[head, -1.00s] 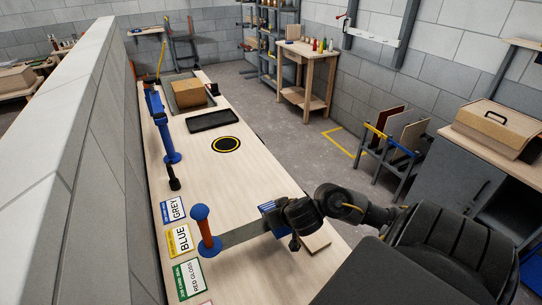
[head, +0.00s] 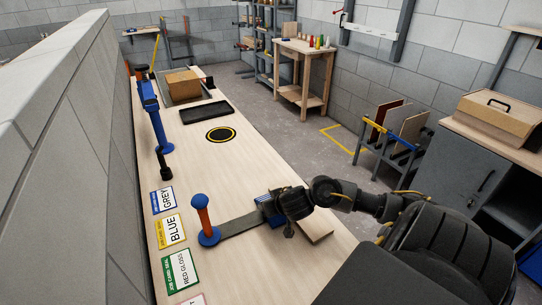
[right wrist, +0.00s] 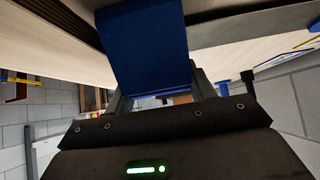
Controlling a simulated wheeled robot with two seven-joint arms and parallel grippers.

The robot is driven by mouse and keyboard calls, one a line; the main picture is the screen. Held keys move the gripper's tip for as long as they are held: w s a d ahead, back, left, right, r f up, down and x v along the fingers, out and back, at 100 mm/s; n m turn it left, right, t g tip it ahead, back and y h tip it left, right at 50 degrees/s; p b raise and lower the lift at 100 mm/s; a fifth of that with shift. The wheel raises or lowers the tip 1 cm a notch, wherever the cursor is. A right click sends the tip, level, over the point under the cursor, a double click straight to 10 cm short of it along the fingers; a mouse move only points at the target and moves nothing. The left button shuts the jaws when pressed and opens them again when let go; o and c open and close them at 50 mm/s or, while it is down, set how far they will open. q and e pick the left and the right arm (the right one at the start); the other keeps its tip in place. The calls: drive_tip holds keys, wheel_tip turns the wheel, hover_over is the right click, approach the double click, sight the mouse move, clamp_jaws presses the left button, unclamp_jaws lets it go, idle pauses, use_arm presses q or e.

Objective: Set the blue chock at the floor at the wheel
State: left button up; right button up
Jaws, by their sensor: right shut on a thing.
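My right gripper (head: 272,208) is over the bench in the head view, at the right end of a flat grey strip. It is shut on a blue block, the blue chock (right wrist: 145,50), which fills the space between the fingers in the right wrist view. In the head view only a little of the chock (head: 277,222) shows beside the dark gripper, so I cannot tell whether it touches the bench. No wheel can be made out in either view. My left gripper is not in view.
The long bench (head: 215,165) carries a blue-and-orange post (head: 203,220), a tall blue tool (head: 150,100), label cards (head: 172,229), a black tray (head: 204,112) and a yellow-ringed disc (head: 220,135). A grey wall (head: 75,150) borders its left. Open floor (head: 285,130) lies right of it.

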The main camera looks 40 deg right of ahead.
drive_tip(key=shift+r, duration=0.15)
drive_tip(key=o, duration=1.4)
drive_tip(key=shift+f, duration=0.2)
drive_tip(key=shift+r, duration=0.15)
